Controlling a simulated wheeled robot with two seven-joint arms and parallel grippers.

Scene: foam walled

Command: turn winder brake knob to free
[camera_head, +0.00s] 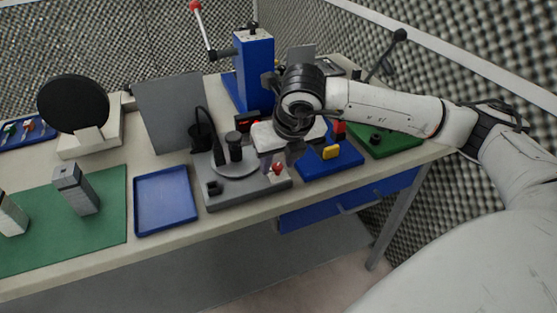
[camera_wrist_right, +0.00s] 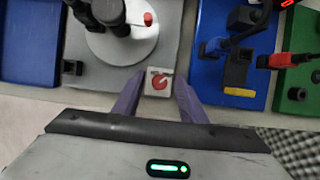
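The winder (camera_head: 228,192) is a grey base with a round disc and black posts, at the middle of the bench. Its brake knob (camera_head: 277,168) is a small red knob on a white square plate at the base's front right corner. In the wrist view the knob (camera_wrist_right: 158,82) shows between the two purple fingers of my right gripper (camera_wrist_right: 160,76). The right gripper (camera_head: 279,161) points down over that corner, open, one finger on each side of the plate. I cannot tell whether the fingers touch it. My left gripper is not in view.
A blue tray (camera_head: 165,228) and green mat (camera_head: 105,243) lie left of the winder. A blue base (camera_head: 326,169) with a yellow block (camera_head: 331,152) stands close on the right. A blue press (camera_head: 254,78) with a lever and a grey panel (camera_head: 170,105) stand behind.

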